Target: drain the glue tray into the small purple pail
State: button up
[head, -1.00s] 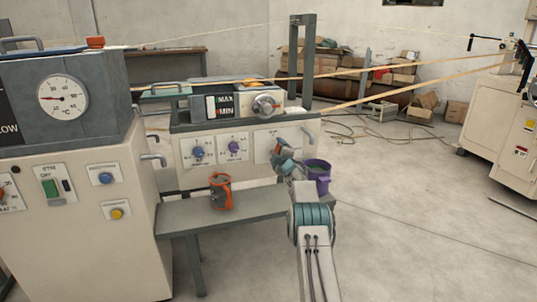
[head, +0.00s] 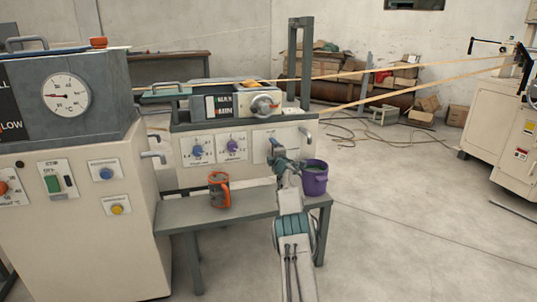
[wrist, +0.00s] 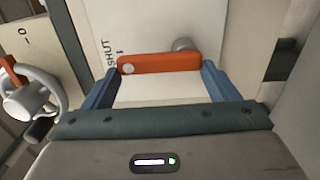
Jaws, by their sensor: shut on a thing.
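My gripper (head: 277,150) is at the front panel of the glue unit, above and left of the purple pail. In the wrist view my gripper (wrist: 162,68) is shut on an orange lever (wrist: 160,63), which lies across between the two blue fingers. The word SHUT is on the panel at the lever's left end. The purple pail (head: 315,180) stands upright on the right end of the grey bench (head: 180,212). The grey housing with MAX and MIN marks (head: 222,106) sits on top of the unit. My gripper hides the lever in the head view.
An orange and grey mug-like container (head: 219,190) stands on the bench left of my arm. A cabinet with a dial gauge (head: 67,95) stands at the left. Tan strips run from the unit to the machine at the right (head: 510,140).

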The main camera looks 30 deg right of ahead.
jog(key=shift+s+d+f, duration=0.1)
jog(key=shift+d, duration=0.1)
jog(key=o, duration=1.3)
jog(key=shift+c, duration=0.2)
jog(key=shift+o, duration=0.3)
jog(key=shift+d, duration=0.15)
jog(key=v, duration=1.4)
jog(key=shift+p, duration=0.45)
